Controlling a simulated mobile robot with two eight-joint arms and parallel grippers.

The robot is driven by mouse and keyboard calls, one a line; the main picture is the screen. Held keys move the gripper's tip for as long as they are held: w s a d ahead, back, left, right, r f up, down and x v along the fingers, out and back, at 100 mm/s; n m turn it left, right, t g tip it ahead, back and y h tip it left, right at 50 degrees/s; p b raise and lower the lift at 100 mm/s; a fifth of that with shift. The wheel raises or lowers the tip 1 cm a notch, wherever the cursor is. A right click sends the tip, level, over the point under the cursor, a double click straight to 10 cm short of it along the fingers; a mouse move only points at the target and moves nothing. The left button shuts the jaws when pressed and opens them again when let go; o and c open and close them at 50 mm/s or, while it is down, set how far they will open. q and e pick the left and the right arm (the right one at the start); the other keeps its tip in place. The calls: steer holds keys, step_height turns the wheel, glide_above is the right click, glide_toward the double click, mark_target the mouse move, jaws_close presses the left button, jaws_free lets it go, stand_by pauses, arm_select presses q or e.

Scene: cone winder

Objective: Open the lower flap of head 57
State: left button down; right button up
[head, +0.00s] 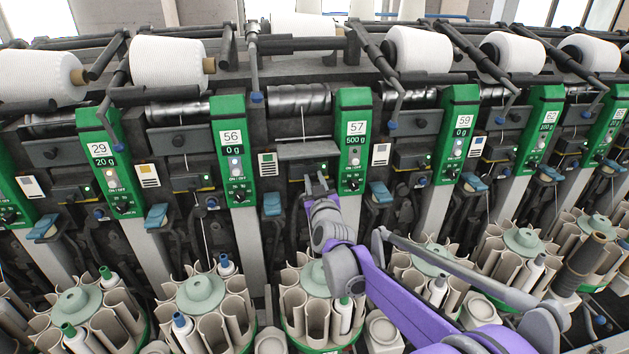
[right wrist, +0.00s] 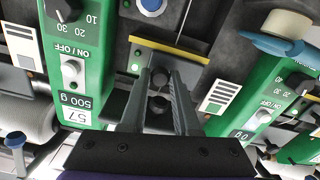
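Head 57 has a green control panel (head: 354,140) marked "57" and "500 g"; the panel also shows upside down in the right wrist view (right wrist: 72,100). Left of it, in the head view, is a light grey plate (head: 308,150). Below the plate is a dark box; in the right wrist view this box (right wrist: 150,57) has a yellow edge strip and green lights. I cannot tell which part is the lower flap. My right gripper (head: 318,187) is in front of the box. Its fingers (right wrist: 168,72) are apart, with dark round parts visible between them. My left gripper is out of view.
Neighbouring heads 56 (head: 232,150) and 59 (head: 460,135) stand close on either side. White yarn cones (head: 418,50) lie along the top. Round bobbin magazines (head: 205,292) line the bottom, and my right arm passes over them. A blue lever (head: 272,204) juts out left of the gripper.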

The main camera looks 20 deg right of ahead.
jaws_close()
stand_by(1.0)
